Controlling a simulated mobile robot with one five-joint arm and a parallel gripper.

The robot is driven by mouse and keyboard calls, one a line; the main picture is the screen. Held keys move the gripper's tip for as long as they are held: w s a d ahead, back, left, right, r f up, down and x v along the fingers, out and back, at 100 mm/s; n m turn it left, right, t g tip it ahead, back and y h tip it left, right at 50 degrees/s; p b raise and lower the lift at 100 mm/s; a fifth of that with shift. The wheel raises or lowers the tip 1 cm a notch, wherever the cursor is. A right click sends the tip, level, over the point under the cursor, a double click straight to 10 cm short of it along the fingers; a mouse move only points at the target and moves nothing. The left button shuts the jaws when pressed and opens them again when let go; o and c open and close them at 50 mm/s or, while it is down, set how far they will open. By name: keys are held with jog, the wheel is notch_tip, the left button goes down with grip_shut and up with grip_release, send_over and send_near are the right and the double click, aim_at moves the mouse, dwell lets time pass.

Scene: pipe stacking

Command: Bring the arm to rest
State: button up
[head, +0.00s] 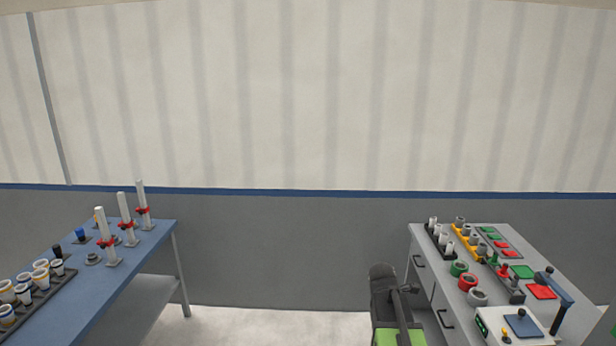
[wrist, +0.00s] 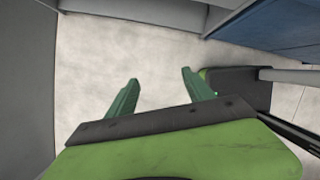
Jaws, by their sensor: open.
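My gripper (wrist: 160,95) shows in the wrist view with its two green fingers spread apart. Nothing is between them, only pale floor (wrist: 135,58) beyond. In the head view my arm shows at the bottom, right of centre, in front of the grey workbench; the fingers cannot be made out there. The arm stands in the gap between the two benches, apart from the objects on them.
A blue table (head: 122,262) at left holds upright white pipes (head: 123,210) with red clamps and a dark tray of cups (head: 40,276). A grey workbench (head: 424,277) at right holds several coloured parts and a white device (head: 512,325). Floor (head: 255,322) between them is clear.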

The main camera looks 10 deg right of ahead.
jog(key=s+a+f+m+y, duration=0.1)
jog(key=s+a+m, duration=0.1)
jog(key=a+m, duration=0.8)
jog(key=s+a+f+m+y, duration=0.1)
jog(key=s+a+m+y, duration=0.1)
jog(key=a+m, duration=0.7)
jog(key=a, duration=0.5)
jog(key=shift+s+a+f+m+y+b, duration=0.2)
jog(key=shift+a+m+y+b, duration=0.1)
jog(key=shift+a+m+b, duration=0.1)
